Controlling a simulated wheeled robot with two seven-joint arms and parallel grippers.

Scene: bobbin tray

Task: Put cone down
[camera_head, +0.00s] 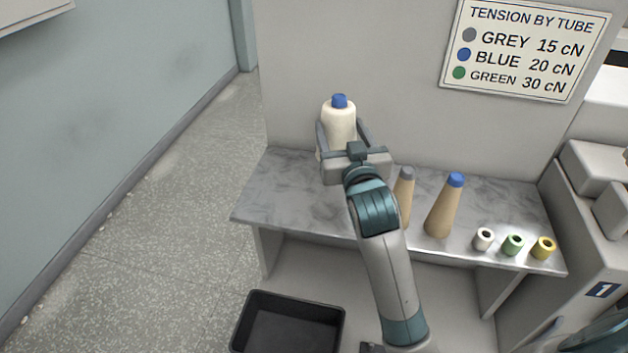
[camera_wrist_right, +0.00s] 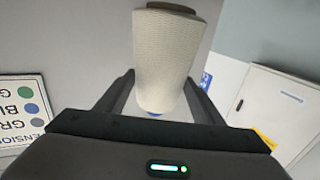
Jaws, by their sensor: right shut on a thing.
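A cream yarn cone (camera_head: 340,121) with a blue tube tip (camera_head: 340,101) is held upright in my right gripper (camera_head: 345,138), over the left part of the grey marble-look shelf (camera_head: 290,185). The gripper's two fingers are shut on either side of the cone. In the right wrist view the cone (camera_wrist_right: 166,60) sits between the fingers, and a bit of blue shows at its near end. The gripper hides the cone's lower part, so I cannot tell whether it touches the shelf. My left gripper is not in view.
Bare tan cones with a grey tip (camera_head: 406,174) and a blue tip (camera_head: 444,207) stand right of my arm. White (camera_head: 483,239), green (camera_head: 512,244) and yellow (camera_head: 543,248) rings sit further right. A black bin (camera_head: 290,296) is below. The shelf's left end is clear.

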